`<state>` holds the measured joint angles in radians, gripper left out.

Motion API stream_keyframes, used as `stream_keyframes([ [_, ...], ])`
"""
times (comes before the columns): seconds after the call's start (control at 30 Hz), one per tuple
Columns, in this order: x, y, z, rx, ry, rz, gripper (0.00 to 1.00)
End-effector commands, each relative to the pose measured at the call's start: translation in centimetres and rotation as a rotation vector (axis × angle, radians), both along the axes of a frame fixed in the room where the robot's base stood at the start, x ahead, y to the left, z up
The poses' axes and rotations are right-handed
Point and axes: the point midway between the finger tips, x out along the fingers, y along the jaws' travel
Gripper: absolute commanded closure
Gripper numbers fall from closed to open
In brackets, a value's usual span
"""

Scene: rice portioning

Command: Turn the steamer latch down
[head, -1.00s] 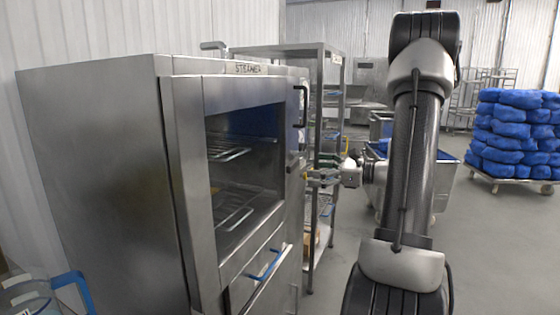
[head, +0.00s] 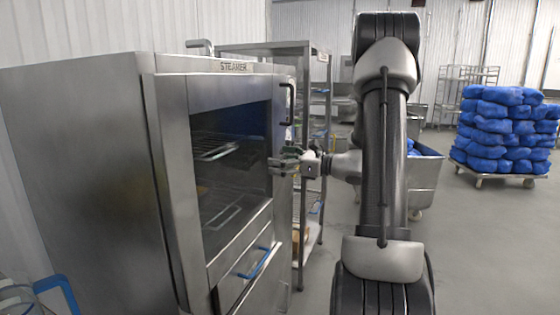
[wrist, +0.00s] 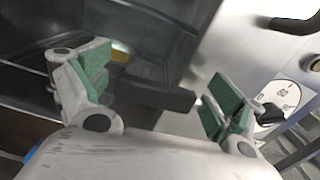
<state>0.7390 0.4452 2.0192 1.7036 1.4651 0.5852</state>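The steel steamer (head: 75,150) stands at the left in the head view, with a glass window in its front door. My gripper (head: 282,165) is at the right edge of the door, about mid-height, below the black handle (head: 289,105). In the wrist view my gripper (wrist: 165,100) is open, with green pads on both fingers. The dark bar of the latch (wrist: 160,95) lies between the fingers, roughly level in that picture, with space to the right finger. Whether the left finger touches it I cannot tell. In the head view my gripper hides the latch.
A wire shelf rack (head: 318,130) stands just behind the steamer. A dial (wrist: 283,97) shows at the right in the wrist view. A blue-handled drawer (head: 250,265) is below the window. Blue sacks (head: 505,130) are stacked on a cart far right. The floor there is clear.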

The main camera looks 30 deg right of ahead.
Motion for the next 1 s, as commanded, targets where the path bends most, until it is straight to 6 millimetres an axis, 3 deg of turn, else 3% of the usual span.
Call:
stream_keyframes([
  [0.03, 0.0, 0.0, 0.0, 0.000, 0.000, 0.000, 0.17],
  [0.33, 0.0, 0.0, 0.0, 0.000, 0.000, 0.000, 0.72],
  [0.67, 0.0, 0.0, -0.5, -0.039, -0.030, 0.000, 0.72],
  [1.0, 0.1, -0.2, -2.9, -0.225, -0.175, 0.000, 0.72],
])
